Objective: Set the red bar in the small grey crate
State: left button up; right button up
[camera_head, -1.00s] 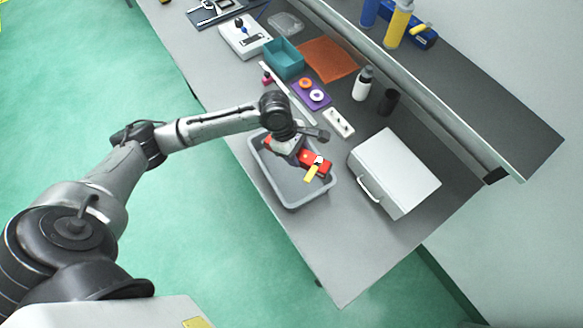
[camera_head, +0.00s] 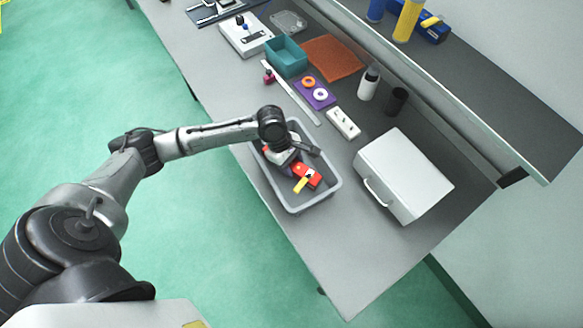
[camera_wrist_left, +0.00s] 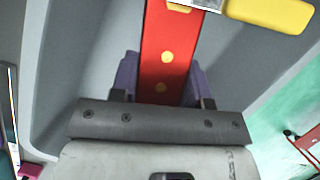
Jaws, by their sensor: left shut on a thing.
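The red bar (camera_head: 315,180) is inside the outline of the small grey crate (camera_head: 319,199) in the head view. My left gripper (camera_head: 295,165) is shut on the bar, over the crate. In the left wrist view the red bar (camera_wrist_left: 165,40), with yellow dots, runs between the purple fingers of my left gripper (camera_wrist_left: 160,78). A yellow piece with a metal collar (camera_wrist_left: 268,12) lies across its far end; I cannot tell whether it is joined to the bar. The bar's gripped end is partly hidden. I cannot tell whether the bar touches the crate floor. My right gripper is not in view.
A white box with a handle (camera_head: 405,175) stands right of the crate. Behind are a white socket strip (camera_head: 343,123), a purple tray with rings (camera_head: 314,93), a teal bin (camera_head: 286,57) and dark and white bottles. The bench front, right of the crate, is clear.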

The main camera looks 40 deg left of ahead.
pick_arm(q)
notch_tip(320, 180, down, 3)
jog(key=shift+r, duration=0.1)
dwell(0.3)
jog(key=o, duration=1.1)
jog(key=p+v, duration=0.1)
jog(key=v, duration=1.1)
